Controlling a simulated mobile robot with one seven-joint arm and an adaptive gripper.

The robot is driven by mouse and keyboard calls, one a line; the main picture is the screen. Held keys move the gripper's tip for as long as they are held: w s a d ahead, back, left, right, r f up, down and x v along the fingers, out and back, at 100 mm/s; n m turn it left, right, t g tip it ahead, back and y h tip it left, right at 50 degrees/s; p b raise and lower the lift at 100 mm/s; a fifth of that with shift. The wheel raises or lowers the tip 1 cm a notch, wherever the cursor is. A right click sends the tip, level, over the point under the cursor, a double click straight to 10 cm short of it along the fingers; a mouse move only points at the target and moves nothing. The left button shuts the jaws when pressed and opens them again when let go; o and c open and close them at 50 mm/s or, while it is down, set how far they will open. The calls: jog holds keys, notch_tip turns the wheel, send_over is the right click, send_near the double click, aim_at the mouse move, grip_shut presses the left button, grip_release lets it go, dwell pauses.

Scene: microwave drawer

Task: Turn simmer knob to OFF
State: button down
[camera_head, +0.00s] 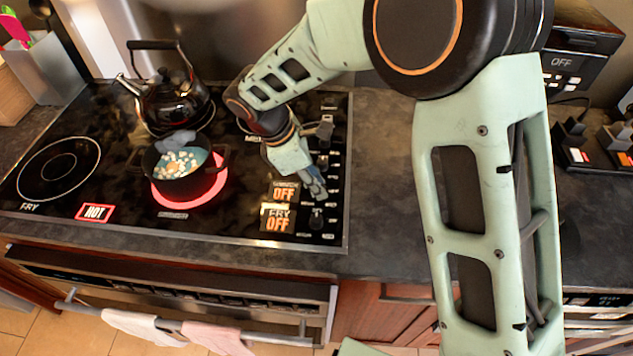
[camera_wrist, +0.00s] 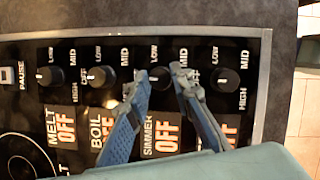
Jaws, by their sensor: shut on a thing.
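The simmer knob (camera_wrist: 160,78) is a small black dial in the control row, third from the left in the wrist view. The fingertips of my gripper (camera_wrist: 160,74) are on either side of it and shut on it. A light pointer mark shows at its left side, partly hidden by a finger. The simmer display (camera_wrist: 161,134) reads OFF in orange. In the head view, my gripper (camera_head: 317,190) reaches down to the control strip at the stove's right side and hides the knob. The simmer display (camera_head: 284,192) also reads OFF there.
Neighbouring knobs are close by: the boil knob (camera_wrist: 102,76) and the fry knob (camera_wrist: 225,80). A dark pot (camera_head: 181,180) with pale chunks sits on a glowing red burner. A black kettle (camera_head: 172,100) stands behind it. A lit HOT sign (camera_head: 95,212) shows.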

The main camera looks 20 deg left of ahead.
dwell(0.4)
jog(key=c, duration=1.7)
grip_release()
jog(key=v, duration=1.2)
jog(key=shift+w, duration=0.1)
jog(key=shift+d, duration=0.15)
